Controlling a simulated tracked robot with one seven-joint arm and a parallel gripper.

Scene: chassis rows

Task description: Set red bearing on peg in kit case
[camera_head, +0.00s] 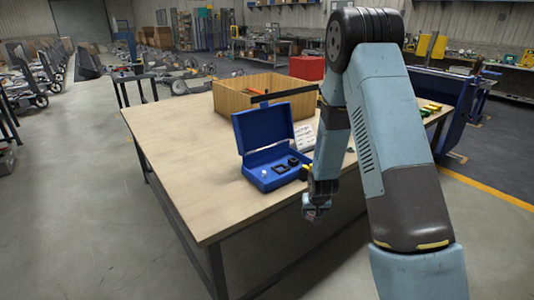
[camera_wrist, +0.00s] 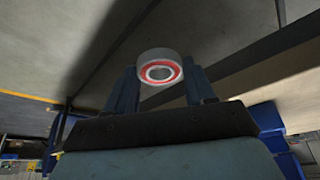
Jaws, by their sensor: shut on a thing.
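My gripper (camera_head: 315,208) hangs off the near right edge of the wooden table, lower than the tabletop. In the wrist view my gripper (camera_wrist: 160,88) is shut on the red bearing (camera_wrist: 159,55), a grey ring with a red band and a light centre. In the head view the bearing is too small to make out clearly. The blue kit case (camera_head: 258,183) stands open on the table, its lid raised at the back. Inside it are a small white piece and dark parts; I cannot tell which is the peg.
The table (camera_head: 185,170) is clear to the left of the case. A wooden box (camera_head: 236,105) stands behind the case, with a dark bar near it. A white printed sheet (camera_head: 304,137) lies beside the case. Small yellow and green items (camera_head: 432,106) sit at the table's far right, past my arm.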

